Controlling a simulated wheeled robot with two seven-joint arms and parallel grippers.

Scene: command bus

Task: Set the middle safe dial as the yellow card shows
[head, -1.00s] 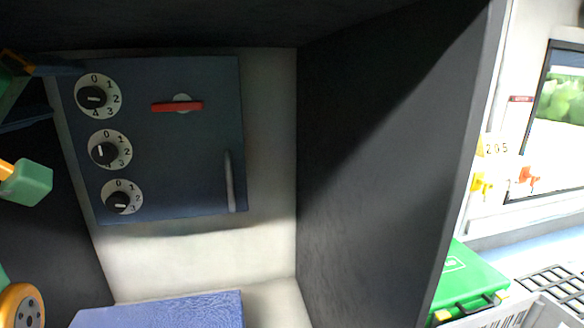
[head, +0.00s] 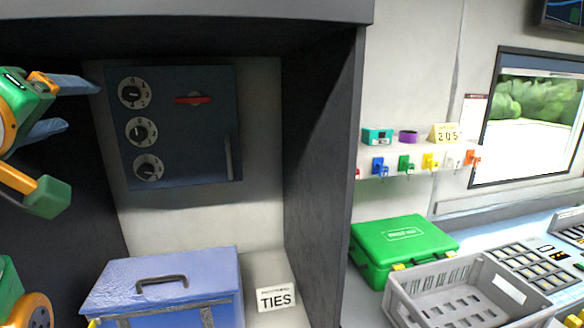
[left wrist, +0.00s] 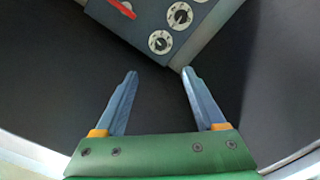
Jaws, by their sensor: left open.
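The blue-grey safe (head: 205,140) is on the back wall of a dark recess. Its dials form a column at its left side: top (head: 134,93), middle (head: 141,132) and bottom (head: 148,167). The middle knob's exact setting is too small to read surely. The yellow card (head: 445,134) stands on a shelf at right and appears to read 2 0 5. My left gripper (head: 82,106) is open and empty, left of the dials and apart from them. In the left wrist view, its fingers (left wrist: 160,74) point towards the safe's corner; the middle dial (left wrist: 180,15) lies beyond. My right gripper is not seen.
The safe has a red handle (head: 193,99). A blue box (head: 165,285) and a TIES label (head: 276,298) are below it. The recess's dark side wall (head: 322,150) stands between safe and card. A green case (head: 405,245) and grey crate (head: 455,285) are at right.

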